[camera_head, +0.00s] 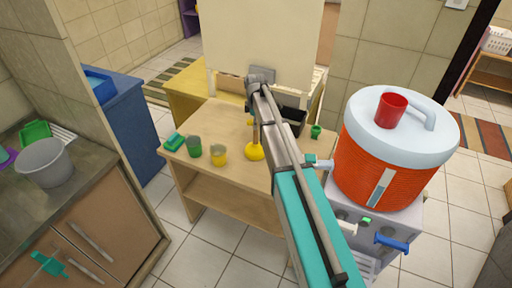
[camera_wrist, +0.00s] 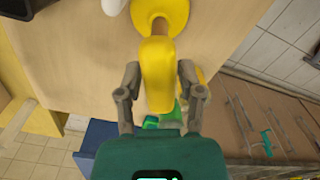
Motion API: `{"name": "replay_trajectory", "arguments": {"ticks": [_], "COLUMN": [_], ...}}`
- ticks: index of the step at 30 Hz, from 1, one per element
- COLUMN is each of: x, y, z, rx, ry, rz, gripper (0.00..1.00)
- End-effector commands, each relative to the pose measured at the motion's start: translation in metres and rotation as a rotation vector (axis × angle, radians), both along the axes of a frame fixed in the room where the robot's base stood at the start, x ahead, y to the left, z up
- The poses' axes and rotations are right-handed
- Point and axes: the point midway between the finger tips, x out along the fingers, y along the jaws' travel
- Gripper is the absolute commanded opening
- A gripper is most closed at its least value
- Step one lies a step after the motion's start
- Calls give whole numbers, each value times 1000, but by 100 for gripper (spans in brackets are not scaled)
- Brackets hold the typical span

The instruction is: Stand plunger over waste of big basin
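The plunger has a yellow cup (camera_head: 255,152), which appears to rest on the wooden table, and a handle standing up from it. In the wrist view the cup (camera_wrist: 160,12), a short brown stick and a yellow grip (camera_wrist: 157,75) show. My gripper (camera_wrist: 159,70) has its fingers apart, one on each side of the yellow grip; thin gaps seem to show beside it. In the head view my arm partly hides the plunger's upper end. A blue basin-like top (camera_head: 98,84) is on the blue cabinet at the left; whether it is the big basin is unclear. No waste hole is visible.
A green cup (camera_head: 194,146), a yellow cup (camera_head: 218,156) and a green sponge (camera_head: 174,142) are left of the plunger on the table (camera_head: 222,128). An orange cooler (camera_head: 378,160) with a red cup (camera_head: 391,110) stands right. A grey pot (camera_head: 45,161) is on the left counter.

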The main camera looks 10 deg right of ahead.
Motion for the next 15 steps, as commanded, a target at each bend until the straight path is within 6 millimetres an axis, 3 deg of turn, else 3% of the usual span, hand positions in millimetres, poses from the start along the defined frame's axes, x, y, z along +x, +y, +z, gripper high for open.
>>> {"name": "replay_trajectory", "arguments": {"ticks": [1,6,15], "x": [0,0,0], "y": [0,0,0], "z": [0,0,0], "rx": [0,0,0], "ry": [0,0,0], "rz": [0,0,0], "gripper": [29,0,0]}}
